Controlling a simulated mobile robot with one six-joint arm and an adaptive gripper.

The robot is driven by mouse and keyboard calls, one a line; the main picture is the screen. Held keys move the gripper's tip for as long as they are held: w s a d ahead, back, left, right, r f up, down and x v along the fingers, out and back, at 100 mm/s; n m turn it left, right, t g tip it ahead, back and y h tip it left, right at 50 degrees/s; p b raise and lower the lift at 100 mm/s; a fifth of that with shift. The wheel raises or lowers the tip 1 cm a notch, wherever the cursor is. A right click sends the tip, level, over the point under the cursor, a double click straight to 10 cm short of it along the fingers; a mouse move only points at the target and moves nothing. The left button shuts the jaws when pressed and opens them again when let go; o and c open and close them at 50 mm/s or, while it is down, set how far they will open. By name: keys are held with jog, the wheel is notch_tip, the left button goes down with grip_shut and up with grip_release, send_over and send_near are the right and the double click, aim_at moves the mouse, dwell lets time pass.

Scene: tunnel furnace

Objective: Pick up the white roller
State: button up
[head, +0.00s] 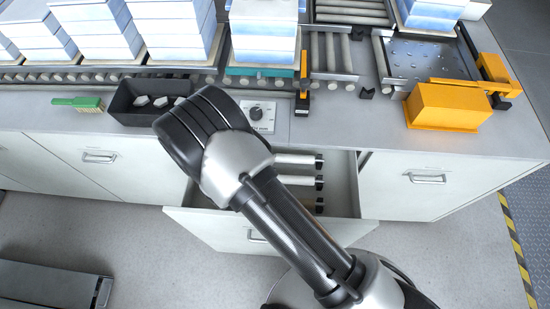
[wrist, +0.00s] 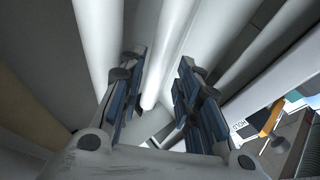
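Another white roller (wrist: 97,45) lies left of the left finger. In the head view my arm hides the gripper.
The grey counter (head: 345,130) stands above the drawer. It carries a black bin (head: 130,115) with pale pieces, a green brush (head: 78,103), a dial box (head: 258,114), a yellow block (head: 445,107) and a roller conveyor (head: 330,52). The drawer walls lie close around the rollers.

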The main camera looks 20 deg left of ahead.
jog(key=b+x, duration=0.1)
jog(key=x, duration=0.4)
jog(key=shift+w+b, duration=0.15)
jog(key=shift+b, duration=0.25)
jog(key=shift+c, duration=0.3)
grip_shut()
